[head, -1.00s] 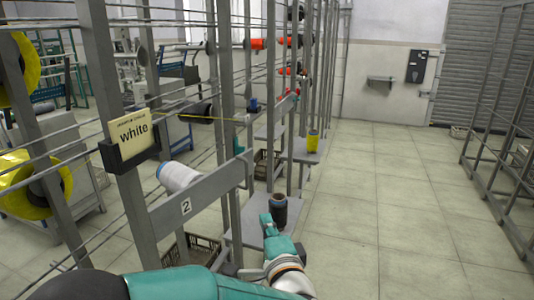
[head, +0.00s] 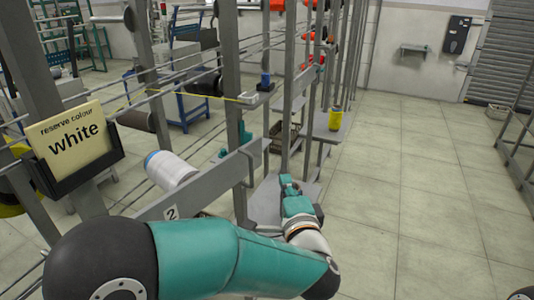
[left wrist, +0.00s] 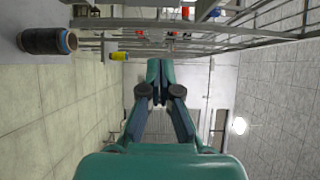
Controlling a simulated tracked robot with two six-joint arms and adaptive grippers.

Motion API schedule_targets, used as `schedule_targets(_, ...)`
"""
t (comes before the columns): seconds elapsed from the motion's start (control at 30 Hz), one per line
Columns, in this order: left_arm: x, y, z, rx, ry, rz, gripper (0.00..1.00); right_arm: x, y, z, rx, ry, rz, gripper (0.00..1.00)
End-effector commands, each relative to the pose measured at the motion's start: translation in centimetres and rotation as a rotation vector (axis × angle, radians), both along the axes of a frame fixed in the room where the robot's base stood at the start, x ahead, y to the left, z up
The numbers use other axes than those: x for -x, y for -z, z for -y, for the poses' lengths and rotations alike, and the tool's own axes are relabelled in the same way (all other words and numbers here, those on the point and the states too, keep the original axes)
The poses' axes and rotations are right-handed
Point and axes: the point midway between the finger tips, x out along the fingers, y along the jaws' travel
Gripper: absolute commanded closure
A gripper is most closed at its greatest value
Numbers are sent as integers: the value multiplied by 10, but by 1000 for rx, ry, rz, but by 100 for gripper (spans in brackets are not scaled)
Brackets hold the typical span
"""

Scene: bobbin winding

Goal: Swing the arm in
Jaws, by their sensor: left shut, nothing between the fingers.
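The grey arm (head: 215,180) of the stand carries the number 2 and slants across the rack in the head view, with a white bobbin (head: 170,169) beside it. My left gripper (head: 288,181) is to the right of the arm's far end, apart from it, over the grey shelf (head: 265,205). In the left wrist view its fingers (left wrist: 158,76) are together with nothing between them. A dark bobbin (left wrist: 48,41) shows at upper left in the left wrist view; in the head view I cannot make it out behind my gripper. My right gripper is not in view.
A "white" reserve colour card (head: 75,138) hangs on the near post at left. A yellow bobbin (head: 335,119) stands on a farther shelf. Rack posts and thin rods crowd the left. The tiled floor (head: 410,190) at right is open.

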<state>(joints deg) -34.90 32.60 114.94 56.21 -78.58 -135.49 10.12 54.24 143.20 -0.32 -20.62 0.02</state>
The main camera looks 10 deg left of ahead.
Motion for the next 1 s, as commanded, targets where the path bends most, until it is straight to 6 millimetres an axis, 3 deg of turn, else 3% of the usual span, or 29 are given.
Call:
schedule_targets(0.03,0,0,1,0,1,0,100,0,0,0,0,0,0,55)
schedule_targets(0.37,-8,-1,-2,1,-1,0,100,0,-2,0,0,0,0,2)
schedule_targets(0.57,-34,-1,-13,1,-4,-1,100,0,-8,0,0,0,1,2)
schedule_targets(0.9,-97,-1,-38,0,-3,0,100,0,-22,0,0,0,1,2)
schedule_targets(1.0,-102,-1,-55,0,-3,-1,100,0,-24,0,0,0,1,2)
